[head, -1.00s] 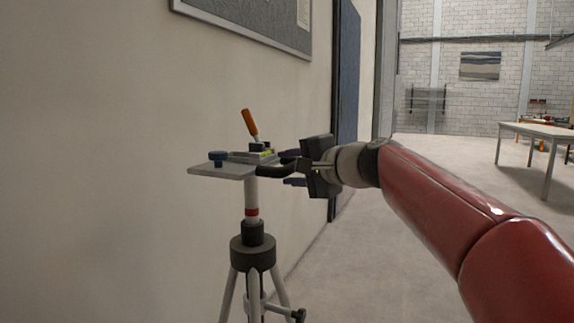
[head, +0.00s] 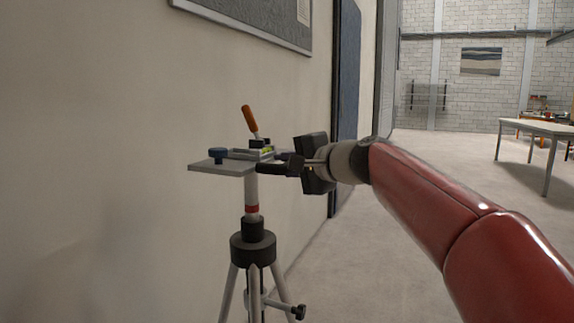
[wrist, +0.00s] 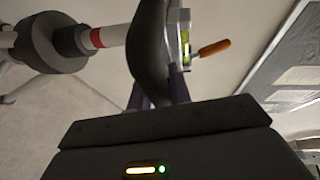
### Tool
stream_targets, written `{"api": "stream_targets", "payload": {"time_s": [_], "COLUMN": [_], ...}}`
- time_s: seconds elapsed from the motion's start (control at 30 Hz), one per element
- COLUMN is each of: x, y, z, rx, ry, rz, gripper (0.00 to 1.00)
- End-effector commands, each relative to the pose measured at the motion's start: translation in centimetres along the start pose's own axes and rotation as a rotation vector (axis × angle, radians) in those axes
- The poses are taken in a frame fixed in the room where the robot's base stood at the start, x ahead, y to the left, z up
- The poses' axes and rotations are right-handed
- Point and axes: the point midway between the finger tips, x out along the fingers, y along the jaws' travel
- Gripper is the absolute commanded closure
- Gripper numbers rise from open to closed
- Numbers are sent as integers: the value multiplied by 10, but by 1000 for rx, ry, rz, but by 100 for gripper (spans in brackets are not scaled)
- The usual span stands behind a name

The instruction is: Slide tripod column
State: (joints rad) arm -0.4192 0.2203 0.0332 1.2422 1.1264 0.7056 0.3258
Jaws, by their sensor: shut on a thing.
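The tripod (head: 253,246) stands upright near the wall, with a pale column (head: 251,188) that has a red band just above the black collar.
A beige wall (head: 110,150) with a framed board (head: 250,20) is close behind and left of the tripod. A side knob (head: 299,312) sits low on the tripod. Open floor lies at right, with a table (head: 535,128) far back.

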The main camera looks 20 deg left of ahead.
Motion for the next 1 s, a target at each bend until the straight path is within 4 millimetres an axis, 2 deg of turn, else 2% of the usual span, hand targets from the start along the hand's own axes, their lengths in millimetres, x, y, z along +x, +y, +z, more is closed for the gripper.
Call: {"api": "stream_targets", "payload": {"time_s": [0.17, 0.5, 0.6, 0.97, 1.0], "x": [3, 15, 17, 18, 18], "y": [14, 77, 89, 90, 90], "z": [0, 5, 6, 6, 6], "rx": [1, 1, 0, 1, 1], "ry": [2, 1, 1, 0, 0], "rz": [2, 4, 5, 5, 5], "gripper": [100, 100, 100, 100, 79]}}
